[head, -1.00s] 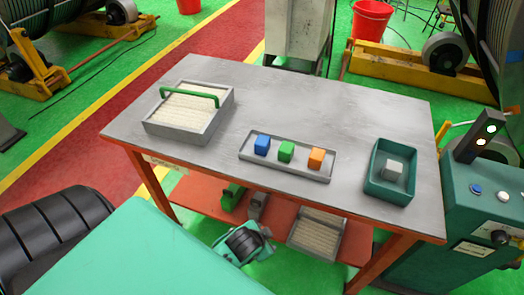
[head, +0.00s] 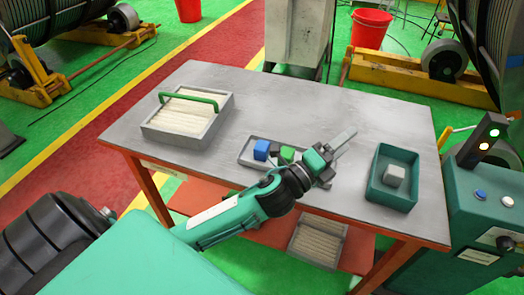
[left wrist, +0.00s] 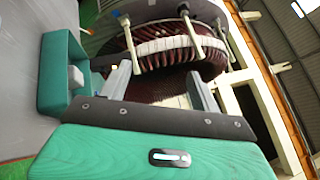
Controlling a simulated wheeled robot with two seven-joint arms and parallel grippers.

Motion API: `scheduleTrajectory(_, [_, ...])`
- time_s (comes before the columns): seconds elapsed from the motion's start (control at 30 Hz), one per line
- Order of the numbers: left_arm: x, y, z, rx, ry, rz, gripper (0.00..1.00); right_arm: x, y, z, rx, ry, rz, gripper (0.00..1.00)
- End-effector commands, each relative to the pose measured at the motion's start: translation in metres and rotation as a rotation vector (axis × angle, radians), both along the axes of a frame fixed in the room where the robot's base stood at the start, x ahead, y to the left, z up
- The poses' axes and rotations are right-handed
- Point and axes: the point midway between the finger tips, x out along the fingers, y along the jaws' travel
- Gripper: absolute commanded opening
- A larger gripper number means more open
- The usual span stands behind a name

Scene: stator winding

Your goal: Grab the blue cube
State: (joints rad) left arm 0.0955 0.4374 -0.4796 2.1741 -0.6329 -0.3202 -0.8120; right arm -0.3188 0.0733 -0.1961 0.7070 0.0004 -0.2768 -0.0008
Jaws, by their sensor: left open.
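The blue cube (head: 261,149) sits at the left end of a shallow grey tray (head: 245,161) on the table. A green cube (head: 287,153) is to its right, partly covered by my arm. The orange cube is hidden behind my left arm and gripper. My left gripper (head: 338,157) is open and empty, above the table to the right of the blue cube. Its spread fingers also show in the left wrist view (left wrist: 160,86), with no cube between them. My right gripper is not in view.
A teal bin (head: 374,190) holding a grey cube (head: 395,174) stands at the table's right; it also shows in the left wrist view (left wrist: 47,75). A grey box with a green handle (head: 188,97) stands at the left. The table's back middle (head: 290,95) is clear.

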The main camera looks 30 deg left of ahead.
Motion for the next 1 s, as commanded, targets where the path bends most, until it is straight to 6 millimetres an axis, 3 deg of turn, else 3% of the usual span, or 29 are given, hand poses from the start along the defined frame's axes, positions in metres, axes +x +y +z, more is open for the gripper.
scheduleTrajectory(0.03, [0.002,-0.016,0.02,0.137,-0.145,-0.055,0.64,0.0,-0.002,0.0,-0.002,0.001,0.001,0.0])
scheduleTrajectory(0.1, [-0.002,-0.039,0.039,0.329,-0.343,-0.13,0.64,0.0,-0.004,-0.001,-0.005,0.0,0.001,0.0])
scheduleTrajectory(0.2, [-0.011,-0.066,0.051,0.606,-0.626,-0.231,0.64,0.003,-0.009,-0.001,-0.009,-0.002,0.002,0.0])
scheduleTrajectory(0.33, [-0.024,-0.087,0.043,0.96,-0.984,-0.37,0.64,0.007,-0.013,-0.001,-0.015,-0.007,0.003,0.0])
scheduleTrajectory(0.43, [-0.027,-0.086,0.023,1.227,-1.245,-0.49,0.64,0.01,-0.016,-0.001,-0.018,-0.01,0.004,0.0])
scheduleTrajectory(0.57, [-0.02,-0.058,-0.01,1.554,-1.552,-0.689,0.64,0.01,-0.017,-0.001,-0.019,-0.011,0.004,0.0])
scheduleTrajectory(0.63, [-0.011,-0.03,-0.025,1.715,-1.694,-0.824,0.64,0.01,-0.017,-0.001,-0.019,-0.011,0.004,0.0])
scheduleTrajectory(0.8, [0.016,0.068,-0.043,2.026,-1.934,-1.254,0.64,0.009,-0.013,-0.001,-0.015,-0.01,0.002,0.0])
scheduleTrajectory(0.83, [0.019,0.087,-0.042,-2.062,1.956,1.339,0.64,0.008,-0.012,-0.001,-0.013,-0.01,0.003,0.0])
scheduleTrajectory(1.0, [0.031,0.18,-0.027,-1.797,1.657,1.483,0.64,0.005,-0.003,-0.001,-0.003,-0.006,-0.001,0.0])
